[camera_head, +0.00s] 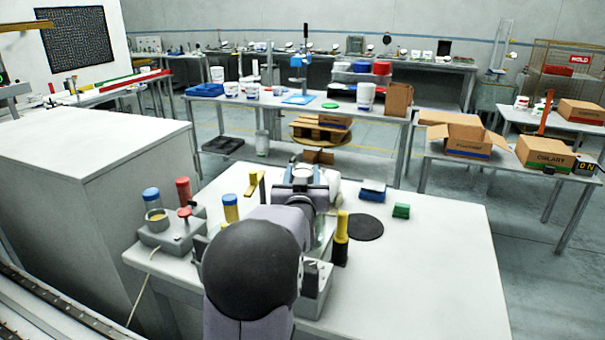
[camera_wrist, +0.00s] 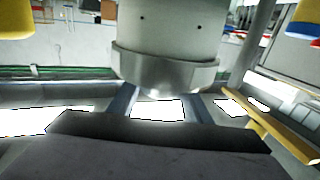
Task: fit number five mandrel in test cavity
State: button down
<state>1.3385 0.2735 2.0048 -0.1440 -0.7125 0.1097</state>
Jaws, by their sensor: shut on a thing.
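In the wrist view my gripper (camera_wrist: 160,104) is shut on a large pale grey cylinder (camera_wrist: 168,38) with a shiny, wider metal lower end. Two small dark dots show on its side. I take it to be the mandrel, but no number is readable. In the head view my arm covers the gripper and most of the held piece. I cannot make out the test cavity. A grey block fixture (camera_head: 168,232) with blue-topped and red-topped cylinders stands left of my arm. A yellow-and-blue cylinder (camera_head: 230,208) stands beside my arm.
A yellow-and-black post (camera_head: 341,238) stands just right of my arm. The bench's right side is clear. A yellow bar (camera_wrist: 285,135) crosses the wrist view's right side.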

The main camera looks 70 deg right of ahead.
jog(key=shift+f+b, duration=0.55)
jog(key=shift+b, duration=0.15)
jog(key=c, duration=0.9)
grip_release()
jog(key=shift+f, duration=0.35)
notch_tip(320, 180, up, 11)
jog(key=shift+f, duration=0.2)
